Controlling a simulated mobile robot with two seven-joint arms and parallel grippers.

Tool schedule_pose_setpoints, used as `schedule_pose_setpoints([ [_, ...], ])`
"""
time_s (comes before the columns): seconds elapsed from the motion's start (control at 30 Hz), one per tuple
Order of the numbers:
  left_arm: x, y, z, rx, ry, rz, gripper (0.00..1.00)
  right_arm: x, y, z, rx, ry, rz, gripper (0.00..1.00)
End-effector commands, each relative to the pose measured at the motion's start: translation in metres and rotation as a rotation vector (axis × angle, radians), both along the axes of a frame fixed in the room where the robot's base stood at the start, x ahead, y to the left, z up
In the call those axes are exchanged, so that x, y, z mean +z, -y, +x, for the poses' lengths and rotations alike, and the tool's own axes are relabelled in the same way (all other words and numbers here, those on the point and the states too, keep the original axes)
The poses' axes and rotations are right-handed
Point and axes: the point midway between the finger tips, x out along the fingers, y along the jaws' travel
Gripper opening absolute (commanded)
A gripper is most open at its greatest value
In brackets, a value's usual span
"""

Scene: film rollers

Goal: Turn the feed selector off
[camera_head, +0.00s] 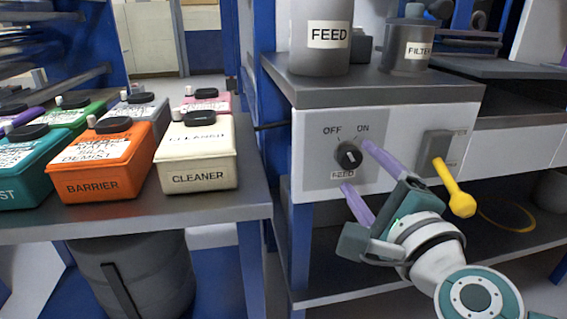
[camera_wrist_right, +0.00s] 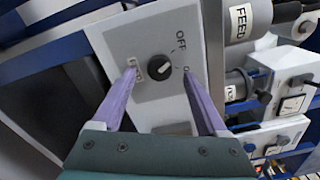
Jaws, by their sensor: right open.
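The feed selector is a black round knob (camera_head: 349,156) on a grey plate (camera_head: 375,126) on the white panel under the bench top. OFF is printed at its upper left and ON at its upper right, with FEED below. Its light mark seems to point toward ON. My right gripper (camera_head: 357,166) is open, with one purple finger above right of the knob and the other below it. In the right wrist view, the knob (camera_wrist_right: 159,67) shows between the open fingers (camera_wrist_right: 158,74). Whether they touch it I cannot tell. My left gripper is out of view.
A yellow lever (camera_head: 455,188) on a grey switch box (camera_head: 434,152) sticks out close to my right gripper. A FEED canister (camera_head: 320,50) and a FILTER canister (camera_head: 406,55) stand on the bench above. Several labelled tubs, including orange BARRIER (camera_head: 110,180) and cream CLEANER (camera_head: 200,165), fill the left table.

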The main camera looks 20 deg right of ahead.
Motion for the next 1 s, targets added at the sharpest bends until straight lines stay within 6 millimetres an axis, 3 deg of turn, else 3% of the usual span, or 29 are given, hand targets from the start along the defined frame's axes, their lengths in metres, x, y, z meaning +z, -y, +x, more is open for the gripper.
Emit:
schedule_pose_setpoints([
  [0.2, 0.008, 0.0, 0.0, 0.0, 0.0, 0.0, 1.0, 0.0, -0.011, -0.044, 0.001, -0.004, 0.0, 0.76],
  [0.4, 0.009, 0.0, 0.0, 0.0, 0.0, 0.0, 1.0, 0.0, -0.016, -0.066, 0.0, -0.001, -0.001, 0.76],
  [0.9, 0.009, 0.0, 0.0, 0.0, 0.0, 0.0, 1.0, 0.0, -0.017, -0.07, 0.0, 0.0, -0.001, 0.76],
  [1.0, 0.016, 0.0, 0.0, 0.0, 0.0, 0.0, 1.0, 0.008, -0.02, -0.069, 0.016, -0.005, -0.013, 0.76],
])
